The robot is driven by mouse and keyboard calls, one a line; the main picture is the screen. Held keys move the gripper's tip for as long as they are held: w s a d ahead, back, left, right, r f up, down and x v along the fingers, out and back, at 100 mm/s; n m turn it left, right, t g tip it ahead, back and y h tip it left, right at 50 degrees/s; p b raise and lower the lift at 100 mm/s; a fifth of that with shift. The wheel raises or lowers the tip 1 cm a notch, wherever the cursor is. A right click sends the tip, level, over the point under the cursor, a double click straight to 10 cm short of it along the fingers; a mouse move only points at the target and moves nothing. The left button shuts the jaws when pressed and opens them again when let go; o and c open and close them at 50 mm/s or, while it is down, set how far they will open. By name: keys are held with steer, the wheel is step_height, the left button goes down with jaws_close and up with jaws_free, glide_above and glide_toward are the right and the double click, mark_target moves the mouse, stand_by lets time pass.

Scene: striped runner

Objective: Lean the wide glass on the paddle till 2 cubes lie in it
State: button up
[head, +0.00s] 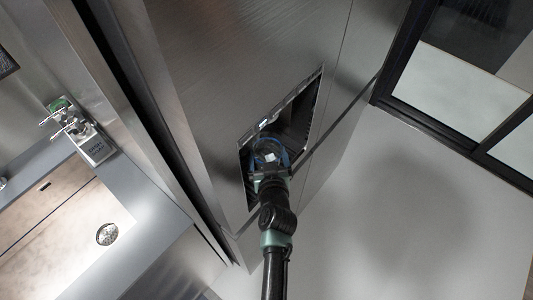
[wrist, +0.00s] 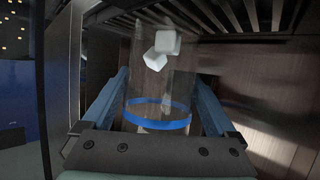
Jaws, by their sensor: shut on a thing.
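The wide glass is clear with a blue band; it stands in the wrist view (wrist: 158,117) between my fingers and shows in the head view (head: 268,146) inside the dark dispenser recess. My gripper (wrist: 160,88) is shut on it, one blue finger on each side; in the head view my gripper (head: 269,170) is at the recess mouth. Two white cubes, one upper (wrist: 168,42) and one lower (wrist: 154,61), show within the glass outline, close together; I cannot tell whether they rest or are falling. I cannot make out the paddle or whether the glass touches it.
The recess (head: 303,118) is set in a dark steel front, with close walls around the glass. A slatted grille (wrist: 235,15) shows at the top of the wrist view. A sink-like counter (head: 70,215) with a fitting (head: 92,145) is at left. The pale floor at right is clear.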

mark_target(280, 162)
steer(key=shift+s+d+b, duration=0.6)
steer(key=shift+d+b, duration=0.05)
steer(key=shift+d, duration=0.25)
steer(key=shift+s+d+b, duration=0.55)
steer(key=shift+d+b, duration=0.1)
steer(key=shift+d, duration=0.2)
steer(key=shift+s+d, duration=0.15)
steer(key=shift+s, duration=0.05)
steer(key=shift+d, duration=0.1)
steer(key=shift+s+d+f+b, duration=0.1)
steer(key=shift+s+d+b, duration=0.15)
steer(key=shift+b, duration=0.2)
steer(key=s+d+b, duration=0.4)
steer(key=s+d, duration=0.1)
steer(key=d, duration=0.2)
steer(key=shift+s+d, duration=0.2)
